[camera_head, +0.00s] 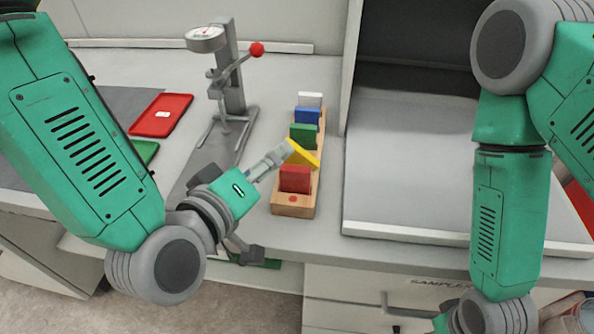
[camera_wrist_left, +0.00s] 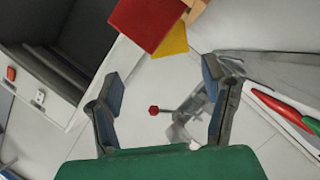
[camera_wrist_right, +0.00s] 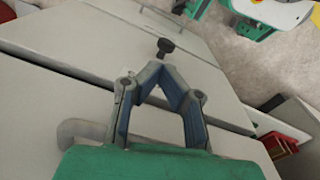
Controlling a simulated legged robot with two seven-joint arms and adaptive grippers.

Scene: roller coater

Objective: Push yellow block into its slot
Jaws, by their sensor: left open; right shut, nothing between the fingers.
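The yellow block (camera_head: 303,153) leans at a tilt over the wooden rack (camera_head: 308,209), between the green block (camera_head: 303,134) and the red block (camera_head: 295,179). My left gripper (camera_head: 262,205) is open and empty. One of its fingers is at the left edge of the yellow block; I cannot tell whether it touches. In the left wrist view, the yellow block (camera_wrist_left: 174,43) shows beyond the fingers, partly hidden by the red block (camera_wrist_left: 143,22). My right gripper (camera_wrist_right: 164,78) is shut and empty in the right wrist view, away from the rack.
Blue (camera_head: 307,115) and white (camera_head: 310,99) blocks stand at the rack's far end. A gauge stand (camera_head: 232,80) with a red-knobbed lever is to the left. A red tray (camera_head: 160,115) lies farther left. A raised grey surface (camera_head: 440,175) to the right is clear.

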